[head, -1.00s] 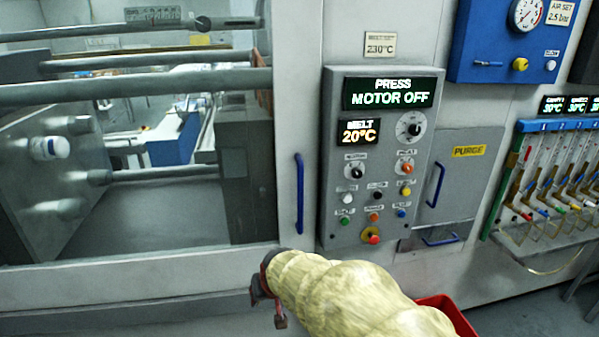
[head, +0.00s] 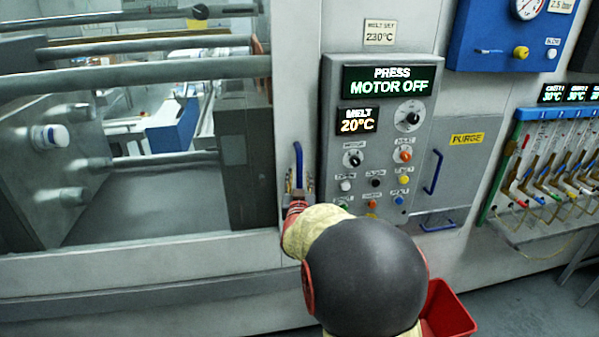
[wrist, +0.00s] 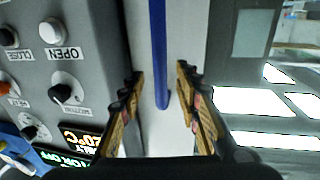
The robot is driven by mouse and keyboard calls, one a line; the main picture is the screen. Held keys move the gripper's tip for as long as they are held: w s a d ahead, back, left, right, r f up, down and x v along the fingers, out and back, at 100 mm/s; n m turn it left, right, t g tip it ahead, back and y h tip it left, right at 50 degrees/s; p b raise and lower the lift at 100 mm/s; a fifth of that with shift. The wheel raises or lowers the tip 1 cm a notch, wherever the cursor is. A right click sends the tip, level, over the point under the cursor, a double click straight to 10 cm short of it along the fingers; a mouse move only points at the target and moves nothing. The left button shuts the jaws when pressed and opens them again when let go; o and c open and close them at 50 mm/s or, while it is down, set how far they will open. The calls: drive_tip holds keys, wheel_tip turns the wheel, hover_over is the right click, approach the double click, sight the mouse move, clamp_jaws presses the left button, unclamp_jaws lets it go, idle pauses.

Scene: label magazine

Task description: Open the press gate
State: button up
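The press gate (head: 140,262) is a pale panel with a wide window at the left of the head view. Its blue vertical bar handle (head: 298,155) is on the pale strip right of the window. My gripper (head: 299,188) is at the lower part of this handle, with one finger on each side. In the wrist view the blue handle (wrist: 157,40) runs down between the two fingers of my gripper (wrist: 160,75). Gaps show on both sides, so the fingers are open and not closed on the bar. My arm hides the area below.
The control panel (head: 330,90), reading PRESS MOTOR OFF, stands close right of the handle, with knobs and buttons. Further right are a PURGE door (head: 466,165) with its own blue handle (head: 433,172), and a hose rack (head: 560,125). A red bin (head: 450,312) is on the floor.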

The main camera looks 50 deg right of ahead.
sight(299, 172)
drive_tip(key=shift+x, duration=2.75)
drive_tip(key=shift+c, duration=1.4)
clamp_jaws()
